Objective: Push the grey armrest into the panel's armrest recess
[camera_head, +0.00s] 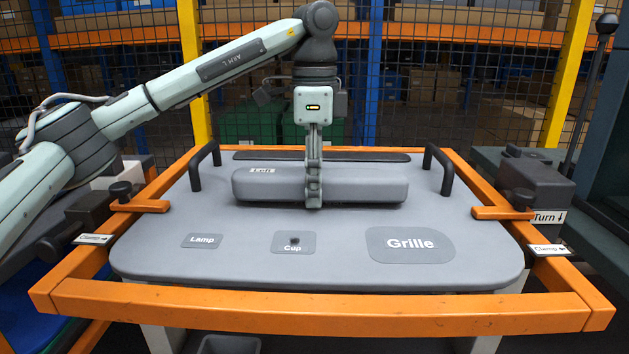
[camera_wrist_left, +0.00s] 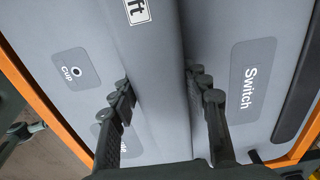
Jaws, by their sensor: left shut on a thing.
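The grey armrest (camera_head: 365,190) is a long rounded bar with a label reading "Left", lying crosswise over the middle of the grey panel (camera_head: 240,270). My left gripper (camera_head: 313,198) reaches down from above and is shut on the armrest near its middle. In the left wrist view its two fingers (camera_wrist_left: 163,92) stand on either side of the armrest (camera_wrist_left: 158,75). The armrest recess is not visible, and I cannot tell whether the armrest is seated or slightly above the panel. My right gripper is not in view.
An orange frame (camera_head: 320,311) surrounds the panel. Black handles (camera_head: 205,165) (camera_head: 439,168) rise at both sides, with orange clamps (camera_head: 140,205) (camera_head: 502,213) nearby. Lamp, Cup and Grille areas lie clear in front. A dark strip (camera_head: 275,155) lies behind the armrest.

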